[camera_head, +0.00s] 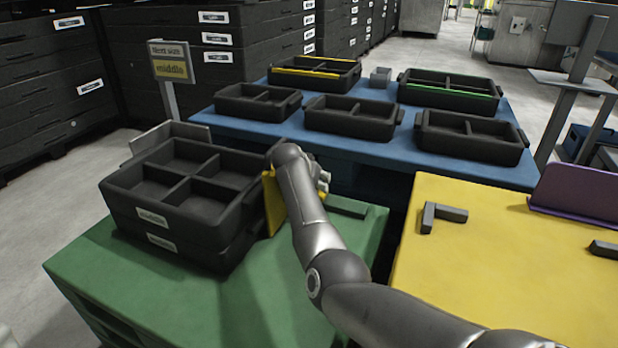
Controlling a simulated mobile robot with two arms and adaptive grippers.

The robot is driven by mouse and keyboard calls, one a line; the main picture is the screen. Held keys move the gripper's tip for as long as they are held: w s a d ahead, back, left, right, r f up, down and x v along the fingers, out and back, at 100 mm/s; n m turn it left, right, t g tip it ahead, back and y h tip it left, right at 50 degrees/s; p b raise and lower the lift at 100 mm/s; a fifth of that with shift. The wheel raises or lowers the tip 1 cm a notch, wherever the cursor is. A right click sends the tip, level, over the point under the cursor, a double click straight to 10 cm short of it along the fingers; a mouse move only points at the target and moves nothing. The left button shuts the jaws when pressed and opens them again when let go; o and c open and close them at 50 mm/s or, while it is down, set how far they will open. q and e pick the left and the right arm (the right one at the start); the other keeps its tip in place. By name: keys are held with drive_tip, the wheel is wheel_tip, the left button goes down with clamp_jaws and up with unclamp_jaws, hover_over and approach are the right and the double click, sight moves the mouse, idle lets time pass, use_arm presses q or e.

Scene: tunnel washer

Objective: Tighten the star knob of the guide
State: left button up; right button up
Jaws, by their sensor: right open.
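A yellow upright plate (271,203), which looks like the guide, stands against the right side of the stacked black crates (180,205) on the green table. My right arm reaches in from the lower right and covers part of this plate. My right gripper (322,177) shows only in small part behind the wrist, just right of the plate; it is open. The star knob cannot be made out; the arm may hide it. Whether the gripper touches anything there is hidden. My left gripper is out of view.
The green table (275,310) has free room in front of the crates. A grey angle piece (441,215) and a purple plate (577,193) are on the yellow table. Several black trays stand on the blue table (270,119) behind. A sign (171,62) reads "Next size middle".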

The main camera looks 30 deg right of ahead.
drive_tip(key=v, duration=0.6)
drive_tip(key=shift+a+r, duration=0.2)
drive_tip(key=shift+a, duration=0.1)
drive_tip(key=shift+s, duration=0.15)
